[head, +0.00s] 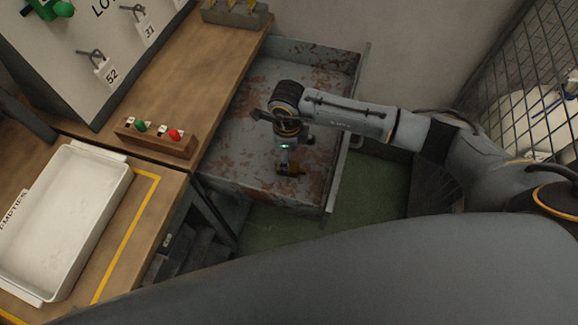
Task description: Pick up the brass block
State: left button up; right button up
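My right arm comes in from the right, and its gripper (290,167) points down into a grey, rust-stained metal bin (250,120). A small brownish-orange patch shows at the fingertips. It may be the brass block or part of the gripper; I cannot tell which. The wrist hides most of the fingers, so I cannot see whether they are open or shut. No other brass block can be made out in the bin. My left gripper is not in view.
A wooden bench left of the bin holds a white tray (62,225) marked EMPTIES, and a wooden block (155,138) with green and red knobs. A grey holder (237,14) with yellow pieces stands at the back.

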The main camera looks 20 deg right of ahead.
aim_at(292, 169)
jog(key=shift+s+f+p, duration=0.25)
jog(key=shift+f+p, duration=0.05)
jog(key=shift+f, duration=0.55)
notch_tip(292, 169, down, 3)
jog(key=shift+d+r, duration=0.1)
jog(key=shift+r, duration=0.1)
jog(key=shift+f, duration=0.45)
grip_shut()
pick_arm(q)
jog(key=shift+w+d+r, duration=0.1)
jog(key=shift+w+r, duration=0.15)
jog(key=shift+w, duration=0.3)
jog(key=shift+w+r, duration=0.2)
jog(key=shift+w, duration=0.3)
pick_arm(e)
jog(key=shift+w, duration=0.1)
